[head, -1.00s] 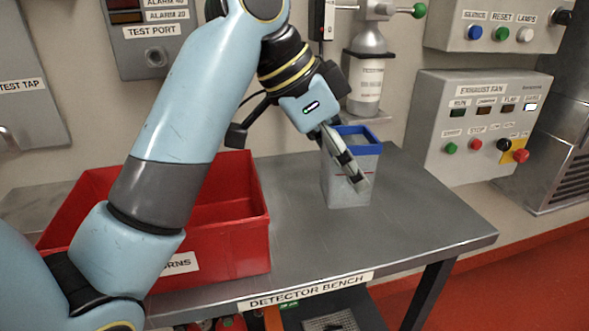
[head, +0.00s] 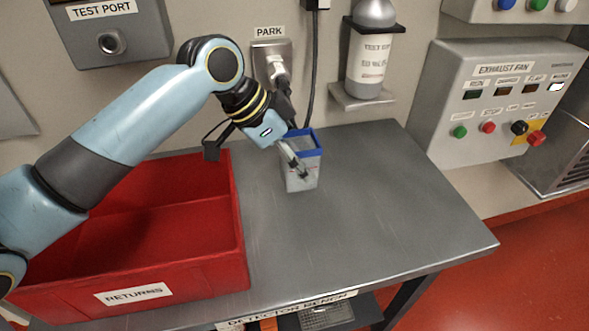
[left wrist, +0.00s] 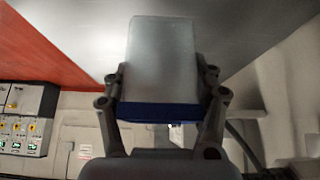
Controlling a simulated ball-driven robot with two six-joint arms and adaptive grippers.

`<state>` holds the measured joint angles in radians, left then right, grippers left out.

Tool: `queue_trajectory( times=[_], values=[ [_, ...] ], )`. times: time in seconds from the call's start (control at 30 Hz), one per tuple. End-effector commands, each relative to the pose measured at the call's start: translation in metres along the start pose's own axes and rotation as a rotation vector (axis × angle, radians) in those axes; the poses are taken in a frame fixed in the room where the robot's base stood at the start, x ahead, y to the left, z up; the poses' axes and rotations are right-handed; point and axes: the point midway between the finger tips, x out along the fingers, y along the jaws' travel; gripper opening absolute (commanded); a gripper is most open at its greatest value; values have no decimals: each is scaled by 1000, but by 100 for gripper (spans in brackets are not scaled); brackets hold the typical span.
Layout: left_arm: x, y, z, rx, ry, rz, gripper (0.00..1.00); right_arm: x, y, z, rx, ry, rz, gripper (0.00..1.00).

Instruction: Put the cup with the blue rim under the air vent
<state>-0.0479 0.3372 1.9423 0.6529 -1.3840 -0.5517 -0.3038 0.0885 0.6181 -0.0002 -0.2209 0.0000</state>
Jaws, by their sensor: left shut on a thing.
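The cup with the blue rim (head: 301,178) is a pale, squarish, see-through cup, upright at the back of the detector bench (head: 360,220). My left gripper (head: 298,168) reaches it from the upper left and is shut on it. In the left wrist view the cup (left wrist: 160,60) sits between both fingers (left wrist: 163,90), with its blue rim towards the wrist. I cannot tell whether its base touches the bench. A louvred metal vent (head: 572,165) is at the right edge, past the bench. My right gripper is not in view.
A red returns bin (head: 240,235) fills the bench's left side. A test bottle (head: 368,65) hangs on the wall behind the bench, right of the cup. The exhaust fan panel (head: 500,100) is on the wall at right. The bench's middle and right are clear.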

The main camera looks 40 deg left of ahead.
Motion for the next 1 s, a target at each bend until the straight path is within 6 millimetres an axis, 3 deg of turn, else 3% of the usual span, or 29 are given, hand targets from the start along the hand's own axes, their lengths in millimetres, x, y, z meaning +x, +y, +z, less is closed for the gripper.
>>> queue_trajectory(
  times=[0.17, 0.4, 0.77, 0.8, 1.0],
  values=[
    [7, -6, 10, -2, 0, 1, 30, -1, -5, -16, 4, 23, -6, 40],
    [34, -6, 27, -1, 0, 0, 30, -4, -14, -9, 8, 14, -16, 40],
    [37, -6, 29, 0, 0, 0, 30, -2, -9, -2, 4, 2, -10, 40],
    [38, -6, 29, 0, 0, 0, 59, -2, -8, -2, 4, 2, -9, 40],
    [37, -6, 29, 1, 0, 0, 81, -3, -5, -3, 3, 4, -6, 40]
  ],
)
